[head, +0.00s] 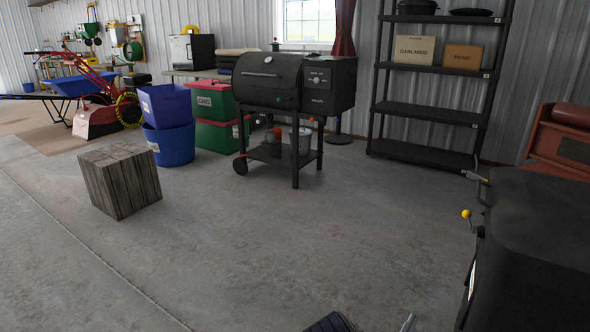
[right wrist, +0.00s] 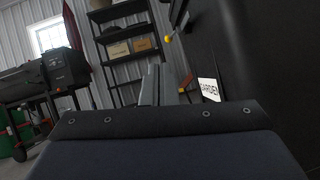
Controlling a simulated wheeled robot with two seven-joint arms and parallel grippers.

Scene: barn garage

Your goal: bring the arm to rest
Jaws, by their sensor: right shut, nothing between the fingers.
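My right gripper (right wrist: 158,86) points forward in the right wrist view, its grey fingers together with nothing between them. Its dark body with several screws fills the bottom of that view. In the head view only small parts of my right arm and gripper show at the bottom edge. My left gripper is in neither view.
A large black unit (head: 535,240) with a yellow knob stands close on the right. A wooden crate block (head: 122,180) sits on the floor at left. A black grill (head: 270,80), blue bins (head: 170,145) and a shelf rack (head: 425,112) stand behind. The middle floor is clear.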

